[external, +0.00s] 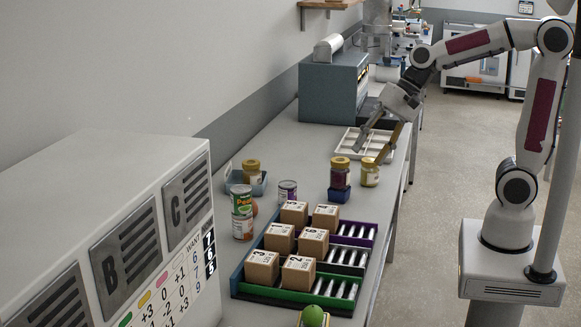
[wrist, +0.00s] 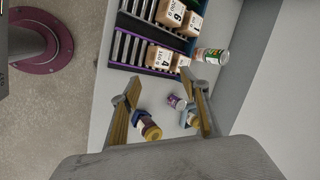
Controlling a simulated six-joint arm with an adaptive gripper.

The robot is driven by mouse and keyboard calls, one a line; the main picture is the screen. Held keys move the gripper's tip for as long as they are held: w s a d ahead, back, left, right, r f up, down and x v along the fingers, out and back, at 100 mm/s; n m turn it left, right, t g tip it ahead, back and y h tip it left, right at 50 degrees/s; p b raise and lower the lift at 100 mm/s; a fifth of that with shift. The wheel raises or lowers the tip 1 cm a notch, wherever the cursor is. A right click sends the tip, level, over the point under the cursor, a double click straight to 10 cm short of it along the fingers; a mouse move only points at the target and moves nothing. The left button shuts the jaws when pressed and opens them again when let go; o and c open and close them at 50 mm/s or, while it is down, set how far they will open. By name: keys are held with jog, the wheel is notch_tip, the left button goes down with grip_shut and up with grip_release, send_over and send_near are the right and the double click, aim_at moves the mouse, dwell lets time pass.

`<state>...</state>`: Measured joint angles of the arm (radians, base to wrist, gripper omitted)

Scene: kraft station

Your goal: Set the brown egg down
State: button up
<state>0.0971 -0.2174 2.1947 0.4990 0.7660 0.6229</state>
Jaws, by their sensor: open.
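My gripper (external: 369,157) is open above the bench, near a white divided tray (external: 351,142). Its two fingers (wrist: 152,86) stand apart in the wrist view, with no egg between them. I cannot make out the brown egg for certain in either view. A brownish rounded thing (external: 254,209) shows partly behind the stacked cans in the external view, and I cannot tell whether it is the egg. A yellow-labelled jar (external: 370,176) stands just below the fingertips in the external view.
A dark jar (external: 340,174) sits on a blue stand. A small can (external: 287,191) and stacked cans (external: 242,227) stand nearby. A grey-blue machine (external: 328,88) stands behind.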

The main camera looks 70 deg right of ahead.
jog(key=s+d+f+n+h, duration=0.1)
jog(key=s+d+n+h, duration=0.2)
jog(key=s+n, duration=0.8)
jog(key=shift+s+d+f+n, duration=0.25)
jog(key=shift+s+d, duration=0.75)
jog(key=shift+s, duration=2.15)
jog(key=shift+r, duration=0.1)
